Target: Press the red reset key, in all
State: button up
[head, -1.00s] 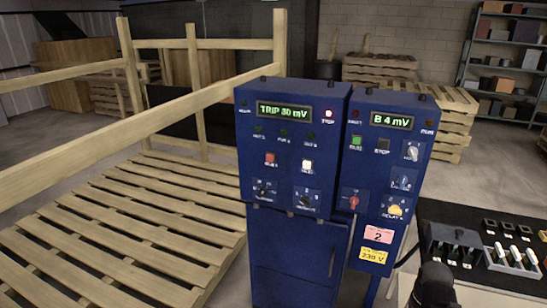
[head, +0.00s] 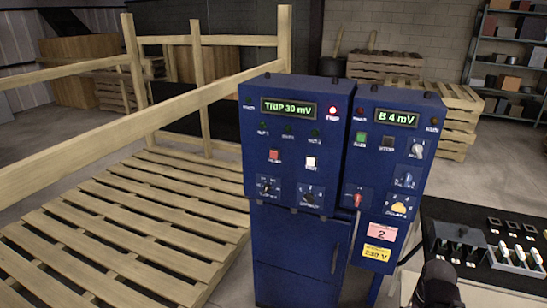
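A blue control cabinet (head: 296,240) stands in the middle of the head view. Its display (head: 288,108) appears to read "TRIP 30 mV", and the red lamp (head: 333,110) beside it is lit. The red key (head: 274,155) is on the cabinet's front, left of a white key (head: 310,162). The label under the red key is too blurred to read. Nothing covers or touches the red key. My gripper's fingers are not in view. A dark rounded part, probably of my arm, shows at the lower right, apart from the cabinet.
A second blue panel (head: 389,150) adjoins on the right, reading "B 4 mV", with a green key (head: 361,140), black key (head: 387,143) and several knobs. A dark table (head: 440,212) with trays stands lower right. A wooden pallet frame (head: 130,225) fills the left.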

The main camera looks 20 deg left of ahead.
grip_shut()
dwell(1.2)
